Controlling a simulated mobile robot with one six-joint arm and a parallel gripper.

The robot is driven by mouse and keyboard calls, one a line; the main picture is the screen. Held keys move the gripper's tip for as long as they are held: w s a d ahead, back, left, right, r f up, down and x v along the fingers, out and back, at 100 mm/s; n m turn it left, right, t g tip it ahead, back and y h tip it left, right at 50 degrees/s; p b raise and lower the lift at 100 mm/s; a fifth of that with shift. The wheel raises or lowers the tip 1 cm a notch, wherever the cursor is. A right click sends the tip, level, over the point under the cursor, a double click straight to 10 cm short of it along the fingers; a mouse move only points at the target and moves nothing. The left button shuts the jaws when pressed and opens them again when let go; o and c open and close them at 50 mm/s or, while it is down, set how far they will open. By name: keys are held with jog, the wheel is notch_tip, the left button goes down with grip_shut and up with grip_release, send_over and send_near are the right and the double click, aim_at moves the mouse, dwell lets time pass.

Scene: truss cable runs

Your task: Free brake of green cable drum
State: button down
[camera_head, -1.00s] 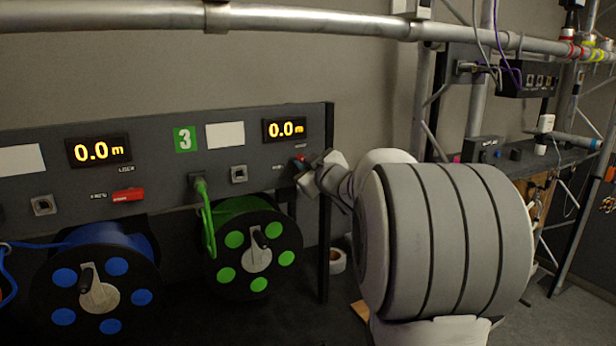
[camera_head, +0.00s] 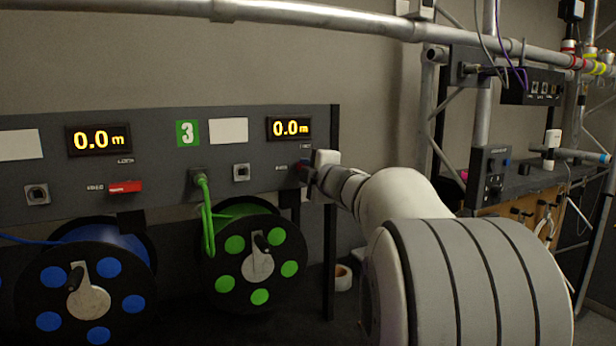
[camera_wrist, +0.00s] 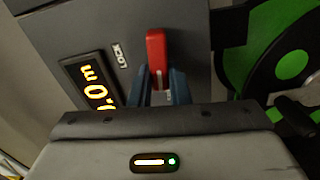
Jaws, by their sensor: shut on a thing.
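The green cable drum (camera_head: 229,240), black with green discs and a crank, hangs under the panel marked 3; part of it also shows at the right of the wrist view (camera_wrist: 235,65). Its red brake lever (camera_wrist: 157,50) is on the panel near the LOCK label (camera_wrist: 118,56) and the drum's display. The lever lies about level along the panel. My gripper (camera_wrist: 160,85) is shut on the lever, with one blue finger on each side. In the head view my wrist mostly covers the lever.
The blue cable drum (camera_head: 30,275) hangs to the left with its own red lever (camera_head: 125,187). The display (camera_head: 289,128) reads 0.0 m. A green cable (camera_head: 207,215) runs from a panel socket. A truss pipe (camera_head: 330,18) crosses above. A dark post (camera_head: 330,240) stands at the panel's right end.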

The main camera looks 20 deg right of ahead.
jog(key=shift+f+n+b, duration=0.15)
jog(key=shift+n+b, duration=0.2)
jog(key=shift+n, duration=0.25)
jog(key=c, duration=1.4)
grip_release()
jog(key=shift+o, duration=0.2)
jog(key=s, duration=0.7)
jog(key=shift+s, duration=0.4)
